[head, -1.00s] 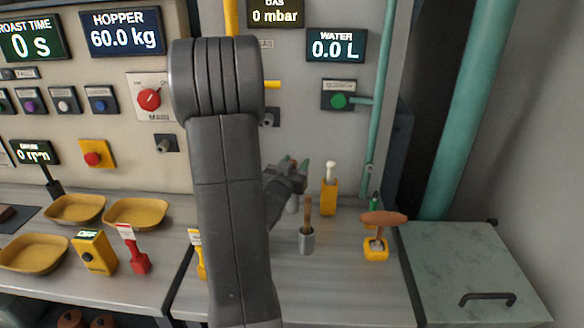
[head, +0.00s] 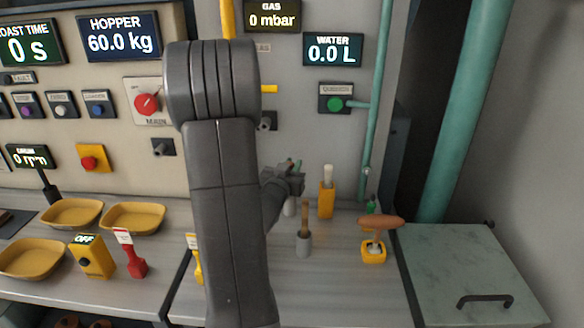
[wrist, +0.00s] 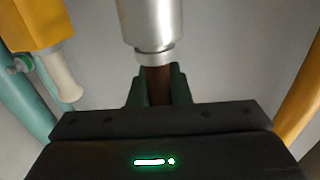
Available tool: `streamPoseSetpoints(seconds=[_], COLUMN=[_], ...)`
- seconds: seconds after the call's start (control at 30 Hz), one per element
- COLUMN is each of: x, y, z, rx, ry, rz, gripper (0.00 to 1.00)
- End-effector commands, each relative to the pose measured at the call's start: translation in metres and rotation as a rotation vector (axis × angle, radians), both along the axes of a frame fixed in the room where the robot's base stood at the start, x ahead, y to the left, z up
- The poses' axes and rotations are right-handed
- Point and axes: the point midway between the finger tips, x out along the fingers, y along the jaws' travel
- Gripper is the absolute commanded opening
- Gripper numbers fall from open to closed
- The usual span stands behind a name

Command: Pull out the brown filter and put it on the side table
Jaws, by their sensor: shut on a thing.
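My gripper (head: 292,181) is at the back of the counter, in front of the panel, partly behind my own arm in the head view. In the wrist view its green fingers (wrist: 158,90) are shut on a brown rod (wrist: 157,83), which seems to be the brown filter. The rod runs into a silver cylinder (wrist: 151,22); how deep it sits cannot be told. A grey cup-like piece (head: 289,207) shows below the gripper in the head view. A pale green top (head: 455,262) at the right, with a dark handle, seems to be the side table.
A yellow holder with a white handle (head: 326,199) stands close right of my gripper. A grey cup with a brown stick (head: 304,243) and a yellow holder with a brown handle (head: 373,251) stand nearer. A teal pipe (head: 458,120) rises behind the clear green top.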

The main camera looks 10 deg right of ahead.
Motion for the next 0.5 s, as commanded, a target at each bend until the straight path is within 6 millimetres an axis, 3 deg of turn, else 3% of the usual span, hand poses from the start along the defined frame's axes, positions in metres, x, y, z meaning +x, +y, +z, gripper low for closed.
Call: streamPoseSetpoints(seconds=[0.5], x=[0.0001], y=[0.0000], z=[0.0073], rx=[0.001], ry=[-0.001], rz=[0.000], gripper=[0.00])
